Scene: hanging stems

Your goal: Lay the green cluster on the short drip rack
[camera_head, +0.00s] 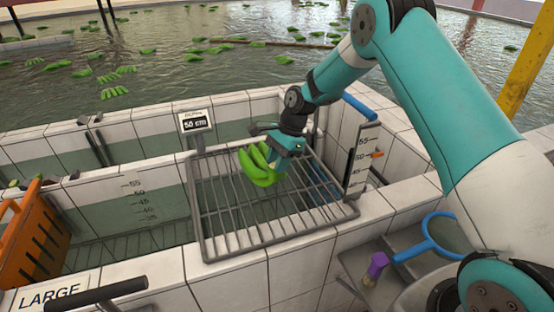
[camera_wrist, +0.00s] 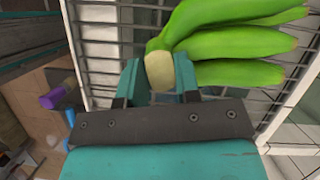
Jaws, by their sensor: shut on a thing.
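A green banana cluster (camera_head: 258,163) is at the far part of the grey wire drip rack (camera_head: 250,238), over its bars. My gripper (camera_head: 285,150) is at the cluster's right side and shut on its pale cut crown. In the wrist view the crown (camera_wrist: 161,70) sits between the two teal fingers (camera_wrist: 158,82), and the green fingers of the cluster (camera_wrist: 235,45) spread up and right over the rack bars (camera_wrist: 93,45). I cannot tell whether the cluster touches the bars.
The rack spans a tiled basin with water below. A display reading 50 cm (camera_head: 195,121) stands at its far left, a scale board (camera_head: 361,158) at its right. An orange crate (camera_head: 35,235) is at left. A blue-rimmed net (camera_head: 440,238) and purple-handled tool (camera_head: 375,268) lie at right.

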